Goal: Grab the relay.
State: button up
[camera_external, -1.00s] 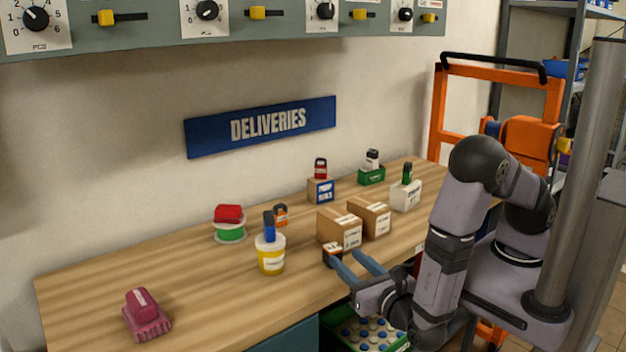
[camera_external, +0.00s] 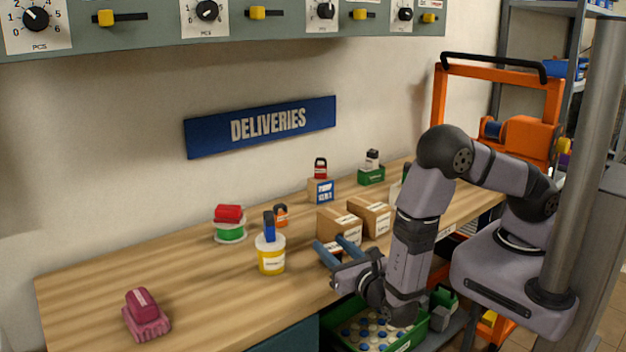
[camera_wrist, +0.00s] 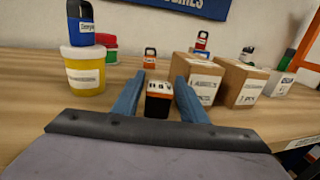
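A small black block with an orange band and a white-labelled top (camera_wrist: 158,98) stands on the workbench in the wrist view; its label is too small to read, but it may be the relay. My gripper (camera_wrist: 159,78) is open, with one blue finger on each side of the block and a gap visible at the right finger. In the external view my gripper (camera_external: 328,241) is low over the bench's front edge, and its fingers mostly hide the block there.
Two cardboard boxes (camera_external: 338,225) (camera_external: 371,215) stand just behind and right of my fingers. A yellow-and-white tub (camera_external: 271,258) with a blue-handled item stands to the left. A pink object (camera_external: 146,315) lies far left. A green crate (camera_external: 408,341) sits below the bench edge.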

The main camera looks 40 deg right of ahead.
aim_at(333, 247)
jog(key=shift+c, duration=0.6)
jog(key=c, duration=0.7)
jog(key=shift+r, duration=0.2)
jog(key=shift+r+b, duration=0.45)
jog(key=shift+r, duration=4.45)
